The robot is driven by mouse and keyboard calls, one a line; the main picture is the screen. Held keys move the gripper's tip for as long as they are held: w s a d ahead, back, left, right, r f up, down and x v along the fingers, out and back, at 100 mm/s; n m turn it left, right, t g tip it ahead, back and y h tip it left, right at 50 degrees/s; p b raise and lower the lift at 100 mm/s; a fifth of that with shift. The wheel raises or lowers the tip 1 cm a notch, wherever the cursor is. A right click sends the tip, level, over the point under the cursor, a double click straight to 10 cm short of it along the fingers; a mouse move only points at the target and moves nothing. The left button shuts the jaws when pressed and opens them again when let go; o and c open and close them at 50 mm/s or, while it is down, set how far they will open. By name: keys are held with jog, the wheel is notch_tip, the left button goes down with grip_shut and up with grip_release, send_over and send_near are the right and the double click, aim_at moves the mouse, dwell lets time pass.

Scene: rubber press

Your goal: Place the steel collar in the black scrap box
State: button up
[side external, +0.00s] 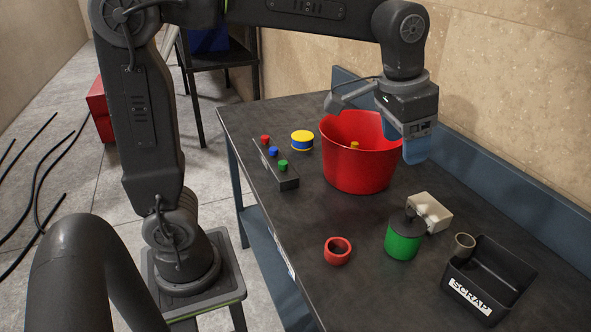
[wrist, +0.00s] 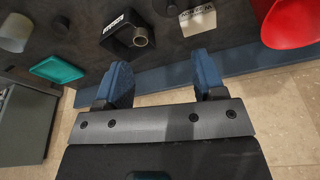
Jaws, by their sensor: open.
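The steel collar (side external: 464,244) is a small dull grey ring with a dark hole. It shows at the left end of the black scrap box (side external: 490,307), its top above the wall there; I cannot tell whether it rests inside or against the rim. In the wrist view the collar (wrist: 142,37) overlaps the edge of the scrap box (wrist: 117,45). My gripper (side external: 416,150) is raised beside the red bucket, up and left of the box in the side view. In the wrist view its blue fingers (wrist: 165,86) are apart with nothing between them.
The red bucket (side external: 355,168) stands behind a green cylinder (side external: 404,242) and a pale block (side external: 430,212). A red ring (side external: 338,250), a button panel (side external: 276,166) and a yellow-blue round piece (side external: 302,140) are on the dark table. A teal tray (wrist: 57,69) shows in the wrist view.

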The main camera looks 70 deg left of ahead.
jog(key=s+a+f+n+t, duration=0.1)
jog(key=s+a+f, duration=0.1)
jog(key=s, duration=0.6)
jog(key=s+a+f+n+t, duration=0.1)
jog(key=s+a+f+t, duration=0.1)
jog(key=s, duration=0.6)
jog(key=shift+s+a+f, duration=0.2)
jog(key=shift+a+f, duration=0.65)
jog(key=shift+a, duration=0.1)
jog(key=shift+o, duration=0.4)
